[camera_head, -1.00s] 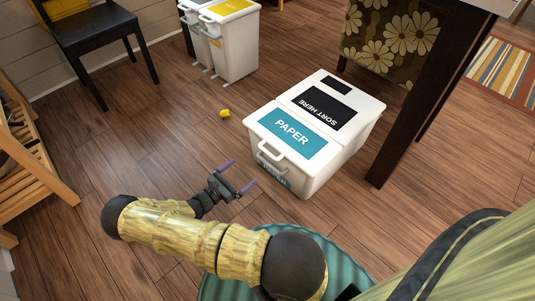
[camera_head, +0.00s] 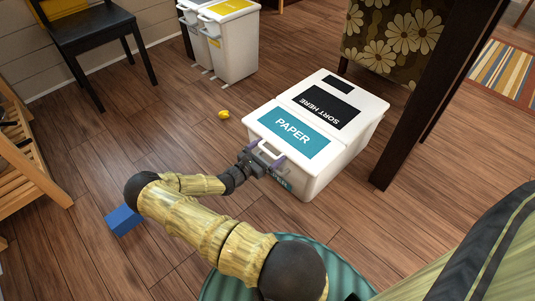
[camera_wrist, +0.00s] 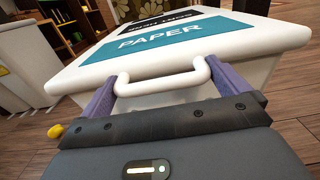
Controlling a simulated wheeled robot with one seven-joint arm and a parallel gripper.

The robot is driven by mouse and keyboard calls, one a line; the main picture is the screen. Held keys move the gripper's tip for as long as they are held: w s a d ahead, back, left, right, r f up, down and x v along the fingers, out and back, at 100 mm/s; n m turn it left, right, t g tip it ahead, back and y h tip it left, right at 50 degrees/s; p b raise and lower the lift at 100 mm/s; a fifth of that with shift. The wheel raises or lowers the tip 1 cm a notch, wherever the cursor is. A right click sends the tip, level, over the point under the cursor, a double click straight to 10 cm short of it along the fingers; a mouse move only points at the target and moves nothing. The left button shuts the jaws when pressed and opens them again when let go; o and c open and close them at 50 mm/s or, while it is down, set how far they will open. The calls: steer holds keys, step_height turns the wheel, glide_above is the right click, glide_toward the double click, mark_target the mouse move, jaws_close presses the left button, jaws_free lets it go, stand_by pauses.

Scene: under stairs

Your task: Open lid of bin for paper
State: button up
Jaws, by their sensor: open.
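The bin for paper (camera_head: 318,160) is white, with a blue PAPER label (camera_head: 293,133) on its closed lid. A white loop handle (camera_head: 268,153) stands out at the lid's front edge. My gripper (camera_head: 266,163) is at the front of the bin, at the handle. In the wrist view my open gripper (camera_wrist: 167,92) has one purple finger on each side of the white handle (camera_wrist: 163,80), so the handle lies between them. The lid (camera_wrist: 185,45) is just ahead. I cannot tell whether the fingers touch the handle.
A SORT HERE panel (camera_head: 325,107) covers the bin's rear part. A table leg (camera_head: 425,110) stands close on the right. A yellow object (camera_head: 224,114) and a blue block (camera_head: 123,220) lie on the floor. White bins (camera_head: 232,45) and a black chair (camera_head: 95,40) stand behind.

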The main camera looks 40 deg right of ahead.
steer(key=c, duration=1.7)
steer(key=shift+c, duration=0.4)
steer(key=shift+w+a+r, duration=0.1)
